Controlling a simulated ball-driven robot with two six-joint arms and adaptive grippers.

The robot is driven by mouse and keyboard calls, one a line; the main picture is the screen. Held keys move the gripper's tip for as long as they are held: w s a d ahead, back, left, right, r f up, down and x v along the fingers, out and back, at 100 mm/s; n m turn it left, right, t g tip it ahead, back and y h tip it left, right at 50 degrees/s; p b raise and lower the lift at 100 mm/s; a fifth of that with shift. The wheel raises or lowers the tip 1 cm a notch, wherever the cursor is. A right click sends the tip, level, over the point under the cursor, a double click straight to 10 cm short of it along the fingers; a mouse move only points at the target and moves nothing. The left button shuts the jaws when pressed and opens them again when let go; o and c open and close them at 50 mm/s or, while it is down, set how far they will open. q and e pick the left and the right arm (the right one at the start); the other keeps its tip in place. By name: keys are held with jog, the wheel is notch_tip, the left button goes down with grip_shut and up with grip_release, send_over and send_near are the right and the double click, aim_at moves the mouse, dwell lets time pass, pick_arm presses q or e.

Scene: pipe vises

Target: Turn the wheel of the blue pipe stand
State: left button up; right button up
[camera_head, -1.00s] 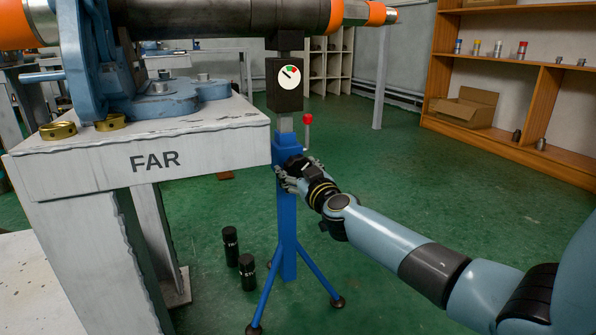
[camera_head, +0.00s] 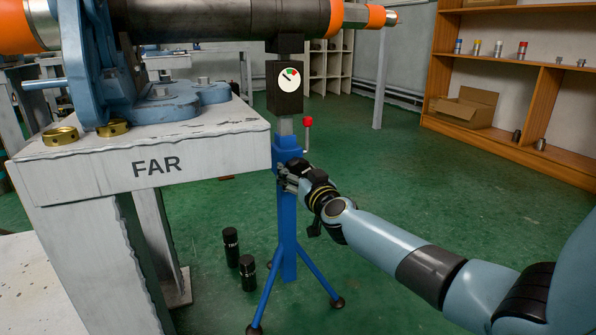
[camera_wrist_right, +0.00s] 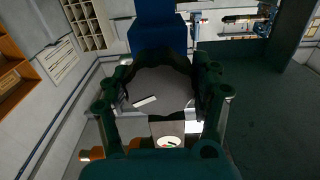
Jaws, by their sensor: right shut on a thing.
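The blue pipe stand (camera_head: 287,225) stands upright on splayed legs beside the table marked FAR. A black box with a round dial gauge (camera_head: 289,80) tops it, under the dark pipe (camera_head: 230,17). My right gripper (camera_head: 284,176) is at the upper blue post and covers the wheel in the head view. In the right wrist view, my right gripper (camera_wrist_right: 160,78) is shut around the grey round wheel (camera_wrist_right: 165,86), which bears a white mark. The gauge (camera_wrist_right: 169,141) shows below it and the blue post (camera_wrist_right: 158,30) above. My left gripper is not in view.
A red-knobbed lever (camera_head: 307,122) sticks up beside the stand, close above my gripper. Two black cylinders (camera_head: 231,245) stand on the floor by the stand's legs. The white table (camera_head: 220,150) is close on the left. The green floor to the right is open before the shelf (camera_head: 510,145).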

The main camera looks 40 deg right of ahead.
jog(key=m, duration=0.4)
jog(key=shift+m+p, duration=0.3)
jog(key=shift+p, duration=0.1)
jog(key=m, duration=0.4)
jog(key=shift+a+m, duration=0.1)
jog(key=shift+m, duration=0.2)
jog(key=m, duration=0.5)
jog(key=shift+m, duration=2)
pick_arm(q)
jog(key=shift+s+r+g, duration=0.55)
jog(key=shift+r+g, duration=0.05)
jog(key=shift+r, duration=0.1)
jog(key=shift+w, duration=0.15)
pick_arm(e)
jog(key=shift+m, duration=0.4)
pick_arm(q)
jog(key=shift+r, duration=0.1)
pick_arm(e)
jog(key=o, duration=1.2)
